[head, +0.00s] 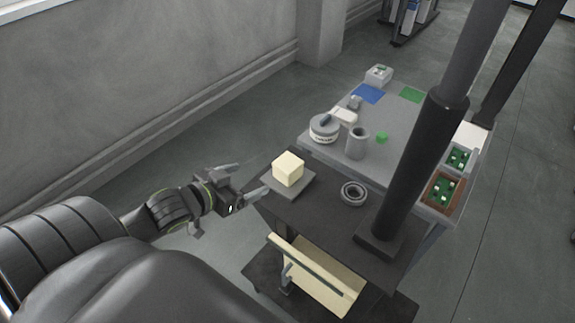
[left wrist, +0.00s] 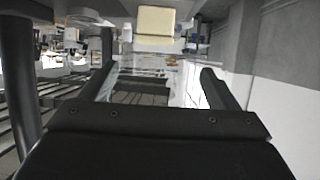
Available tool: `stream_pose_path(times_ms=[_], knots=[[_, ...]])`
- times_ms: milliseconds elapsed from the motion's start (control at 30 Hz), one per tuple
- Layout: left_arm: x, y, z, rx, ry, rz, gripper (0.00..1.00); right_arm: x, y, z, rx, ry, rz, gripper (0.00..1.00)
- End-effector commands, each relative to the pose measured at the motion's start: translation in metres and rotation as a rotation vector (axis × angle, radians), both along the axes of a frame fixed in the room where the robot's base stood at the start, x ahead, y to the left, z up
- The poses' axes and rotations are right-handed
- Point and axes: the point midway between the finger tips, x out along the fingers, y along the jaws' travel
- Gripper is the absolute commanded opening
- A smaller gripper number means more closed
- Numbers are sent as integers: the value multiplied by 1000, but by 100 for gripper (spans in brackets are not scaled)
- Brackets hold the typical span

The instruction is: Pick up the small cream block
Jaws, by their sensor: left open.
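The small cream block (head: 288,169) sits on a grey square pad (head: 287,187) at the left end of a dark tabletop (head: 327,219) in the head view. In the left wrist view, the cream block (left wrist: 156,24) shows at the top centre, beyond the fingers. My left gripper (head: 250,180) is open and empty, just left of the block and its pad, with a gap to the block. The open fingers of the left gripper (left wrist: 157,85) also show in the left wrist view. My right gripper is not in view.
A dark column (head: 420,165) rises from the tabletop's right part. A grey ring (head: 353,194) lies between it and the pad. A grey bench (head: 385,125) behind holds a round white-and-grey device (head: 324,128), a grey cup (head: 357,142) and trays (head: 442,192).

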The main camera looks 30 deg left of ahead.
Motion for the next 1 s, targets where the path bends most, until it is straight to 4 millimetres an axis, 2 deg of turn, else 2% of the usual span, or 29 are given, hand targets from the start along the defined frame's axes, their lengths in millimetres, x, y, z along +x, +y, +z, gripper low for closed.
stream_pose_path(times_ms=[67, 167, 633, 1000], knots=[[4, -4, 4, -8, -12, -10, 83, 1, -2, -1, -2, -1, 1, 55], [16, -6, 0, -11, -16, -10, 83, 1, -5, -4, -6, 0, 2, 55], [94, -18, -31, -12, -13, -12, 83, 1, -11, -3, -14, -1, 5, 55], [117, -21, -42, -8, -11, -11, 83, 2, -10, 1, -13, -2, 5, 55]])
